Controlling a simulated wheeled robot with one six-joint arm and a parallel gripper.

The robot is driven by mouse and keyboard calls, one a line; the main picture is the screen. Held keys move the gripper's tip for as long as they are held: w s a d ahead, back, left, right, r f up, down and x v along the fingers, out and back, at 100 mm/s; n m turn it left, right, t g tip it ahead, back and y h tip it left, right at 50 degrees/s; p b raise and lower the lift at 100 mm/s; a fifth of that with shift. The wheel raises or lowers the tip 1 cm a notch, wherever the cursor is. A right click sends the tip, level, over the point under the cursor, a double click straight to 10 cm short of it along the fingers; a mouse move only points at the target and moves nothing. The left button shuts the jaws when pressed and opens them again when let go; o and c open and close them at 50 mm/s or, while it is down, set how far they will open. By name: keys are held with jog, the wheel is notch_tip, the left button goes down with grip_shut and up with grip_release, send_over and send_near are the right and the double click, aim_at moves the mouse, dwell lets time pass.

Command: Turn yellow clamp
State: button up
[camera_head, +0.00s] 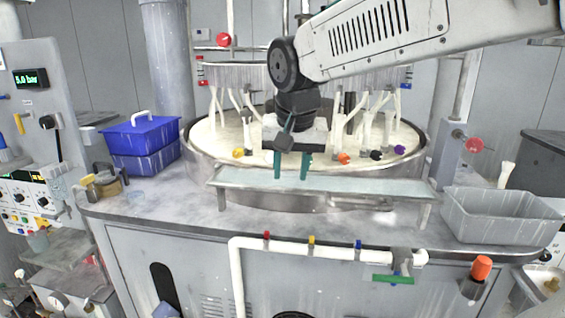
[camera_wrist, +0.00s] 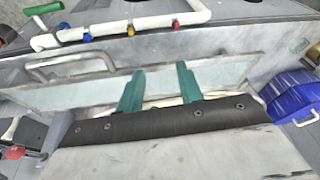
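A yellow clamp knob (camera_head: 238,153) sits at the front left of the round platen (camera_head: 205,150), at the foot of a white hose. My gripper (camera_head: 292,170) hangs to the right of this knob, over the front edge of the platen near the glass shelf. Its two green fingers are apart with nothing between them, as the wrist view (camera_wrist: 158,72) also shows. A second small yellow part, a tap (camera_head: 311,240), is on the white pipe below the shelf; it shows in the wrist view (camera_wrist: 131,30) too. The platen knob is not visible in the wrist view.
Orange (camera_head: 344,158), dark (camera_head: 376,155) and purple (camera_head: 400,150) knobs line the platen's front right among white hoses. The glass shelf (camera_head: 325,184) runs along the front. Blue bins (camera_head: 142,138) stand left, a grey tub (camera_head: 500,218) right. The left worktop is partly clear.

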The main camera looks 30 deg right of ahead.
aim_at(239, 150)
jog(key=w, duration=0.4)
jog(key=w+f+m, duration=0.1)
jog(key=w, duration=0.4)
jog(key=w+a+f+m+t, duration=0.1)
jog(key=w, duration=0.3)
jog(key=shift+w+a+f, duration=0.1)
jog(key=shift+w+f, duration=0.1)
jog(key=shift+w, duration=0.1)
jog(key=w+a+r+m+t, duration=0.1)
jog(key=w+r+m+t, duration=0.25)
jog(key=w, duration=0.65)
jog(key=shift+m+g, duration=0.25)
jog(key=shift+m, duration=0.2)
jog(key=x, duration=0.7)
jog(key=shift+w+a+f, duration=0.2)
jog(key=shift+w+f, duration=0.05)
jog(key=shift+f, duration=0.05)
jog(key=shift+y, duration=0.3)
jog(key=c, duration=0.7)
